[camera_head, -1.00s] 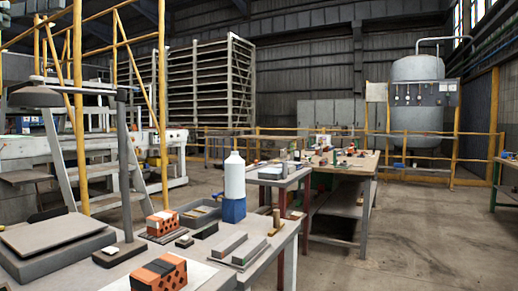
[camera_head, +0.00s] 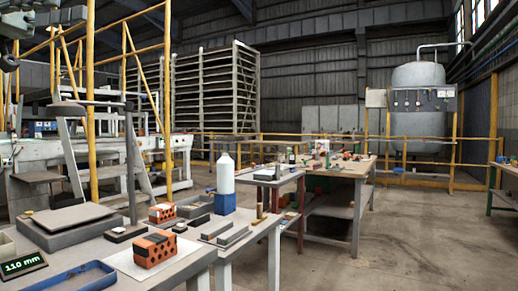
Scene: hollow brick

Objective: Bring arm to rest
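A dark grey mechanical part (camera_head: 28,28) shows at the top left corner and looks like part of my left arm or gripper. It is cut off by the picture edge, and no fingertips can be made out. It is above and apart from the bench. My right arm and gripper are not in view. An orange hollow brick with dark bands (camera_head: 154,249) lies on a white sheet on the near bench. A second orange brick with a white patch (camera_head: 162,213) sits behind it.
The near bench holds a grey scale-like plate (camera_head: 72,222), a "110 mm" display (camera_head: 24,263), a blue tray (camera_head: 82,277), grey bars (camera_head: 226,233) and a white bottle (camera_head: 225,174) on a blue block. A wooden workbench (camera_head: 345,172) stands behind.

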